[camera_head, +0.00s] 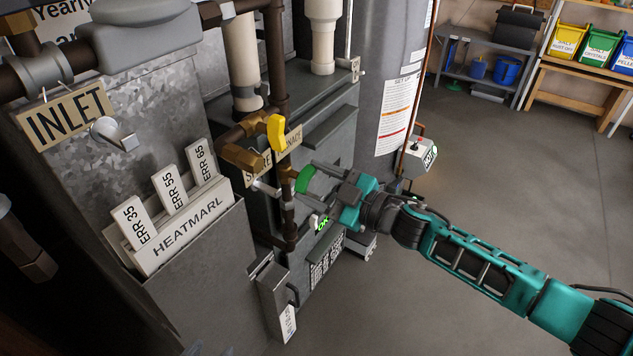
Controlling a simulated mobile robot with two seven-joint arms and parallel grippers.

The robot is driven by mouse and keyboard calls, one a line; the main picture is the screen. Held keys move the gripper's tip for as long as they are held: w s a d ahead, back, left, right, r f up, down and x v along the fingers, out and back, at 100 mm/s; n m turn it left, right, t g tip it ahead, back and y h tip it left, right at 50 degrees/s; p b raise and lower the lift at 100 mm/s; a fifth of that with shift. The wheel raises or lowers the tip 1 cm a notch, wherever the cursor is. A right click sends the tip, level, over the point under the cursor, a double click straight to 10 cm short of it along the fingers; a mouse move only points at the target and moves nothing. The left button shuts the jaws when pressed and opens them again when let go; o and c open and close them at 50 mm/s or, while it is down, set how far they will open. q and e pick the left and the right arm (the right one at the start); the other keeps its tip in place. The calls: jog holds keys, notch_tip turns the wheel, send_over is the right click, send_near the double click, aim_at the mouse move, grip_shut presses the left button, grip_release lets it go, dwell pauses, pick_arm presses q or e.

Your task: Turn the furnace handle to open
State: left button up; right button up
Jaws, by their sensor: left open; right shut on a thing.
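A green handle (304,179) sits on a brass valve on the pipework at the front of the grey furnace (330,135). My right gripper (317,185), on the teal arm from the right, is shut on the green handle, and its fingers partly hide it. A yellow handle (277,133) stands upright on the brass pipe just above and to the left; nothing touches it. A tan label behind the pipes is partly covered. My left gripper is not in view.
The grey INLET duct (140,95) and a HEATMARL box (185,240) of filter cards fill the left. A grey tank (390,80) stands behind the furnace. Shelves and a bench with coloured bins (600,48) are at the back right. The concrete floor on the right is clear.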

dwell(0.4)
jog(key=o, duration=1.1)
jog(key=shift+c, duration=0.2)
jog(key=v, duration=1.3)
jog(key=shift+c, duration=0.3)
